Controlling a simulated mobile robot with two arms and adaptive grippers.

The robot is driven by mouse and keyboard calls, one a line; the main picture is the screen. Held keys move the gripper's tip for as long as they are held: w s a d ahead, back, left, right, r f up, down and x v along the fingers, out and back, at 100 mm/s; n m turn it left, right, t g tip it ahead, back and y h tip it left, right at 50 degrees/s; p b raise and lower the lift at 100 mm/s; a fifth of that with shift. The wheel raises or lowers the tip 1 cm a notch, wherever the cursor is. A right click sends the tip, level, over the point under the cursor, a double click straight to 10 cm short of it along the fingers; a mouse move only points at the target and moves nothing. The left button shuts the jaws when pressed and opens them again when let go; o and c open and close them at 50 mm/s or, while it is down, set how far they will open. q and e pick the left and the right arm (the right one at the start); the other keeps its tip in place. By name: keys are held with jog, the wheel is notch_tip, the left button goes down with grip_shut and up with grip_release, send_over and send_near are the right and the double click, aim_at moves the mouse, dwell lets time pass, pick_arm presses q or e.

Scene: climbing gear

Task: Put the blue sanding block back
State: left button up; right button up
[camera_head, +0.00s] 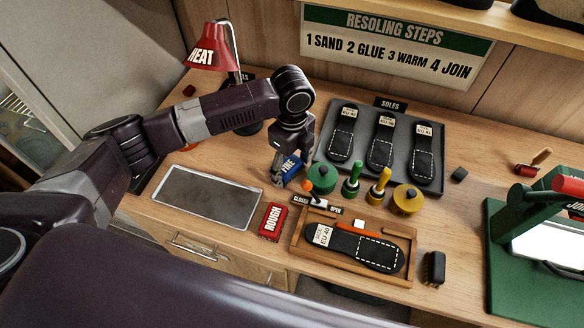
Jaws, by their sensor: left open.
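The blue sanding block (292,168), marked with white letters, stands on the workbench left of the sole tray. My left gripper (284,168) points down at it, with its fingers open at the block. The wrist and fingers hide part of the block, and I cannot tell whether they touch it. The red sanding block (272,222), marked ROUGH, lies nearer, beside a grey framed plate (207,198). My right gripper is out of view.
A wooden tray (300,262) holds one sole in front. A black tray (434,188) holds three soles behind. A red lamp (212,50) stands back left; a green press (500,262) is right.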

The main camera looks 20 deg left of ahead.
aim_at(292, 169)
pick_arm(q)
notch_tip(292, 169, up, 12)
jog(key=b, duration=0.2)
jog(key=shift+f, duration=0.15)
dwell(0.4)
